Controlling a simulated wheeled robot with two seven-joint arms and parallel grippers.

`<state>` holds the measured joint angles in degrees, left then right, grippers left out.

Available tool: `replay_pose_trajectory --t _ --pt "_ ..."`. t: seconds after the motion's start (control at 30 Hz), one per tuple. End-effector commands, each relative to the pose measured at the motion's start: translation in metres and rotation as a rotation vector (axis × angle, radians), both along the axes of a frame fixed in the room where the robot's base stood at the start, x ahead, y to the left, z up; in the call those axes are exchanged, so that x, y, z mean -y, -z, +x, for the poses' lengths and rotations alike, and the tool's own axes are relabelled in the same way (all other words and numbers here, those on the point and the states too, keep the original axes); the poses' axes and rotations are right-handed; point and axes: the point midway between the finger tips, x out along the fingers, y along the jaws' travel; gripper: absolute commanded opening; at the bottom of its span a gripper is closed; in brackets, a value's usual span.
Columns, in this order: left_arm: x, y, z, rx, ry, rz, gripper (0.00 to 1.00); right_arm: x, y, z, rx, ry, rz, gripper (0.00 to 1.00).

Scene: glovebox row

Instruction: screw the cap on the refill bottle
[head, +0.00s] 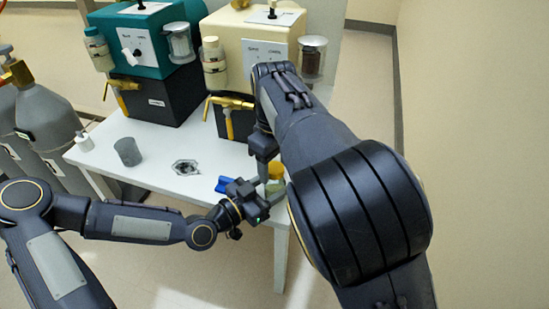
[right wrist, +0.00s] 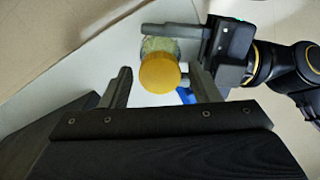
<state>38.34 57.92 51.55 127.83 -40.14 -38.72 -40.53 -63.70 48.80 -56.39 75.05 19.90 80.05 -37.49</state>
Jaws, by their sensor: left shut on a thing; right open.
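The refill bottle (head: 276,171) is a small clear jar near the table's front right edge, partly hidden by my right arm in the head view. My left gripper (head: 262,197) is shut on it from the side. In the right wrist view the bottle's glass (right wrist: 158,45) shows behind a round yellow cap (right wrist: 159,73). The cap lies over the bottle's top; I cannot tell how far it is seated. My right gripper (right wrist: 160,78) is open, with one finger on each side of the cap; the left finger stands clear of it, the right one is close.
A blue object (head: 226,184) lies beside my left gripper. The white table (head: 165,160) also holds a grey cup (head: 128,151), a small white bottle (head: 84,141) and a dark-patterned plate (head: 185,168). Teal (head: 150,40) and cream (head: 250,35) machines stand behind.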

Motion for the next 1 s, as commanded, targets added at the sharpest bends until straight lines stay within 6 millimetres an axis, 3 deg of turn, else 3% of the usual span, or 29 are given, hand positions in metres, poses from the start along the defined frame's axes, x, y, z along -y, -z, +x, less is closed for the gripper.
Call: replay_pose_trajectory --t 0.13,0.47,0.63,0.77,1.0 --pt "0.0001 -0.0005 0.0001 0.001 0.0 0.0 0.0 -0.0001 -0.0003 0.0001 0.0 0.0 0.0 0.56" --pt "0.0001 -0.0005 0.0001 0.001 0.0 0.0 0.0 0.0 -0.0005 0.0001 0.001 0.0 0.001 0.13" --pt "0.0001 -0.0005 0.0001 0.001 0.0 0.0 0.0 0.0 -0.0006 0.0001 0.001 0.049 0.001 0.1" --pt "0.0001 -0.0005 0.0001 0.001 0.0 0.0 0.0 0.0001 -0.0008 0.0002 0.001 0.269 0.002 0.1" --pt "0.0001 -0.0004 0.0 0.001 0.0 -0.001 0.0 0.0001 -0.0004 0.0004 0.001 0.857 0.002 0.1"
